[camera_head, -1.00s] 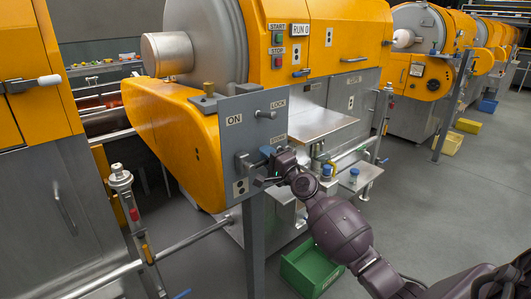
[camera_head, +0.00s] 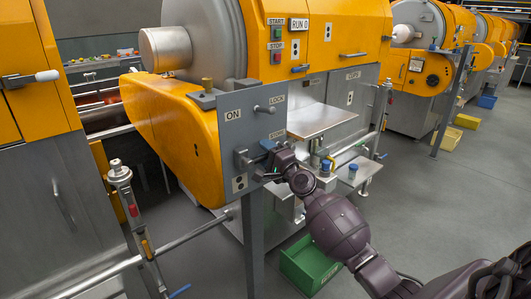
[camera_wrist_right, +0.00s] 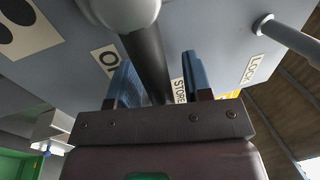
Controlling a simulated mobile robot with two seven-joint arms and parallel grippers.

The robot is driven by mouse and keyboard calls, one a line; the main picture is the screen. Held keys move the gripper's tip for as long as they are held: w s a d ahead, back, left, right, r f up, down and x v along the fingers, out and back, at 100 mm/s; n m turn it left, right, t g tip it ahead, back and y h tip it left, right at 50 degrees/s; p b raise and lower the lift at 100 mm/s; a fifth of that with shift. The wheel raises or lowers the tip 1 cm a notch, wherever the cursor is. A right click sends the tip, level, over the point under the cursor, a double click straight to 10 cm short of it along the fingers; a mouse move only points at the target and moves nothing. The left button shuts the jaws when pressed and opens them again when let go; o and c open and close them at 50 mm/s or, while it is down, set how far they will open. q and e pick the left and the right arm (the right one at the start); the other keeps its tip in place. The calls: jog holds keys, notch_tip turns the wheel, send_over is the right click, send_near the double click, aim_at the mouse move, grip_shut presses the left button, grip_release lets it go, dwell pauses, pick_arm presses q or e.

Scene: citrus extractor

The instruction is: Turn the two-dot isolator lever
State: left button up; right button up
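The isolator panel (camera_head: 222,133) is a grey plate with ON, LOCK and STORE labels. Its two-dot label (camera_head: 240,183) is at the lower left and also shows in the wrist view (camera_wrist_right: 22,28). The lever (camera_wrist_right: 148,60) has a grey rounded hub (camera_wrist_right: 120,10) and a dark shaft. My right gripper (camera_head: 267,146) is at the panel, to the right of the hub. In the wrist view its blue fingers (camera_wrist_right: 160,80) stand either side of the shaft, with a gap showing at the right finger. The STORE label (camera_wrist_right: 180,92) is behind them. My left gripper is out of view.
A grey peg (camera_head: 265,109) sticks out of the panel near LOCK. A steel shelf (camera_head: 322,121) is behind to the right. A green crate (camera_head: 308,267) stands on the floor below my arm.

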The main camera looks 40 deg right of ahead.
jog(key=v, duration=1)
jog(key=shift+s+b, duration=0.35)
jog(key=shift+s, duration=0.05)
jog(key=shift+f, duration=0.1)
